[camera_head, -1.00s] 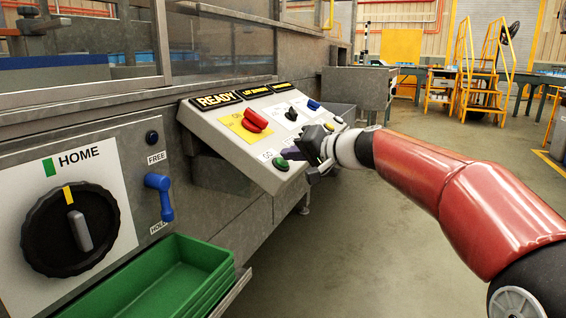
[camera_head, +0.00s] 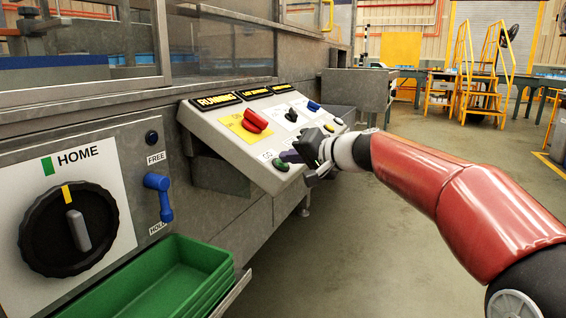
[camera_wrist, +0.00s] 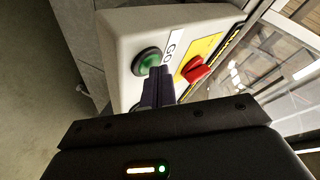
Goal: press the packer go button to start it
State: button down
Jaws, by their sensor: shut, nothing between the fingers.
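The green go button (camera_head: 281,165) is on the lower left of the sloped control panel (camera_head: 215,120), under a "GO" label. It also shows in the wrist view (camera_wrist: 149,61), with a dark ring around it. My gripper (camera_head: 288,157) is in front of the panel, just right of the button. Its dark fingers (camera_wrist: 158,82) are together and empty; in the wrist view they overlap the button's lower right edge. The panel's left display (camera_head: 215,101) reads "RUNNING".
A red switch (camera_head: 255,121) on a yellow plate sits above the button, with black and blue switches farther right. At left are a black rotary dial (camera_head: 70,230) marked HOME, a blue lever (camera_head: 159,197) and green trays (camera_head: 175,280). Open floor lies at right.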

jog(key=shift+r, duration=0.1)
jog(key=shift+s+d+r, duration=0.15)
jog(key=shift+d+r, duration=0.25)
jog(key=shift+r, duration=0.25)
jog(key=shift+p, duration=0.3)
jog(key=r, duration=0.1)
jog(key=d+r+p, duration=0.1)
jog(key=r, duration=0.1)
jog(key=s+d+r, duration=0.1)
jog(key=shift+d+r+p, duration=0.15)
jog(key=shift+p, duration=0.25)
jog(key=s+d+f+g+h+p, duration=0.1)
jog(key=s+d+f+h, duration=0.3)
jog(key=s+f, duration=0.3)
jog(key=s+d+f+g+h+p, duration=0.1)
jog(key=s+d+f+h, duration=0.2)
jog(key=s+d+f, duration=0.4)
jog(key=s+d+f+n+g+h+p, duration=0.1)
jog(key=s+d+f+h, duration=0.3)
jog(key=s, duration=1.6)
notch_tip(320, 180, down, 4)
jog(key=shift+d+f+g+h, duration=0.15)
jog(key=shift+d+g+h, duration=0.15)
jog(key=shift+d, duration=0.45)
